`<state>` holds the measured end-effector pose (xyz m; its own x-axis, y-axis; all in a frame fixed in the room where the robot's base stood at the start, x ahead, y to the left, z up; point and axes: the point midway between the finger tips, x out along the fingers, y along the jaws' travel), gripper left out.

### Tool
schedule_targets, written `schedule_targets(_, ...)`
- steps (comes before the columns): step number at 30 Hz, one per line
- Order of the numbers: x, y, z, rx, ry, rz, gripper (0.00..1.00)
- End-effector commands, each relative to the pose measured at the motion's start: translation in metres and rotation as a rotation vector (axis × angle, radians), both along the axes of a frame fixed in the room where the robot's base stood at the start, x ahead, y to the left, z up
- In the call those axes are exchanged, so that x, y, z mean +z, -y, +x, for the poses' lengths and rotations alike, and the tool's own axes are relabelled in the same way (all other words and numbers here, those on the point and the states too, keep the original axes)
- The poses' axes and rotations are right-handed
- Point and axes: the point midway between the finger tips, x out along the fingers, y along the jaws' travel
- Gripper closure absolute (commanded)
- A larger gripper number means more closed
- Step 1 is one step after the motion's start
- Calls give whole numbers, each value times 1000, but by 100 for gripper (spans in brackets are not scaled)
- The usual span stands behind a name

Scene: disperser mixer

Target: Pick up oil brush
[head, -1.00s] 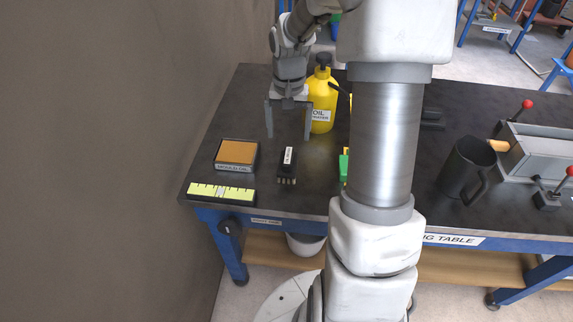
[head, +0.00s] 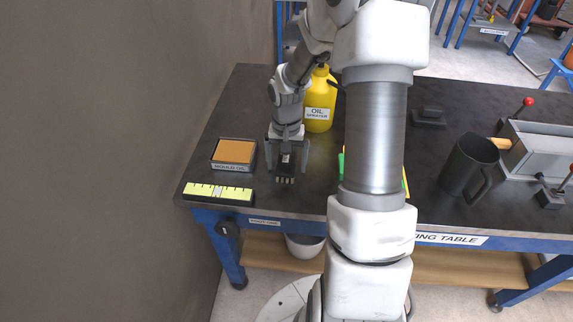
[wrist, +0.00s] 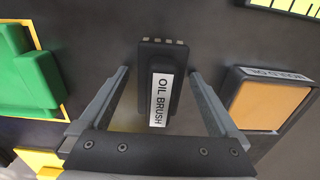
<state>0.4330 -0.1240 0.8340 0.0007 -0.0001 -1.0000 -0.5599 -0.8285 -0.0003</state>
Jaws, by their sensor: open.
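The oil brush (wrist: 163,80) is a small black brush with a white label reading OIL BRUSH and a row of light bristle tufts at one end. It lies on the dark table, and in the head view the brush (head: 285,170) shows below my gripper. My gripper (head: 285,172) is open, pointing down over the brush. In the wrist view the two fingers of my gripper (wrist: 159,72) stand on either side of the brush, with a gap on each side. The near end of the brush is close to the gripper's palm.
A mould oil box (head: 234,153) with an orange top lies left of the brush. A yellow-green scale strip (head: 219,192) lies at the front left. A yellow oil sprayer (head: 319,105) stands behind. A green block (wrist: 30,75) lies on the other side. A dark mug (head: 468,165) stands further right.

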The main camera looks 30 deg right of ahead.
Motion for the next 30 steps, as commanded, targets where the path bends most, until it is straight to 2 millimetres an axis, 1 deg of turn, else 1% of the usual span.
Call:
schedule_targets(3, 0, 0, 0, 0, 0, 0, 3)
schedule_targets(5, 0, 0, 0, 0, 0, 0, 13)
schedule_targets(6, 0, 0, 0, 0, 0, 0, 20)
schedule_targets(8, 1, 0, 0, 0, 0, 0, 31)
schedule_targets(9, 1, 0, 0, 0, 0, 0, 38)
schedule_targets(11, 1, 0, 0, 0, 0, 0, 49)
schedule_targets(12, 1, 0, 0, 0, 0, 0, 56)
schedule_targets(19, 1, 0, 0, 0, 0, 0, 98)
schedule_targets(26, 2, 0, 0, 0, 0, 0, 98)
schedule_targets(30, 8, 0, 0, 0, 0, -1, 98)
